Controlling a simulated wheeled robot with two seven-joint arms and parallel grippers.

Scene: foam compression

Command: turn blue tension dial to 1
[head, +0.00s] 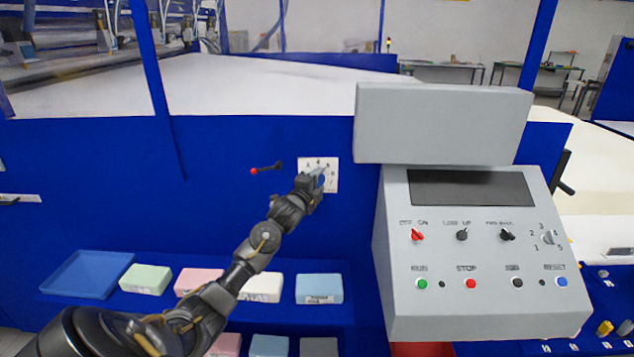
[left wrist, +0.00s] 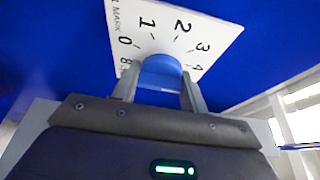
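The blue tension dial (left wrist: 160,72) sits on a white square plate (head: 331,164) on the blue wall panel. The plate also shows in the left wrist view (left wrist: 205,30), with the numbers 0, 1, 2, 3 and 4 readable around the dial. My left gripper (head: 318,178) is at the dial. In the left wrist view its two fingers (left wrist: 160,88) stand one on each side of the dial and appear to press on it. The dial's pointer mark is hidden, so its setting cannot be read. My right gripper is not in view.
A grey control console (head: 480,270) with knobs and buttons stands close on the right. Below, a shelf holds a blue tray (head: 85,275) and several coloured foam blocks (head: 319,289).

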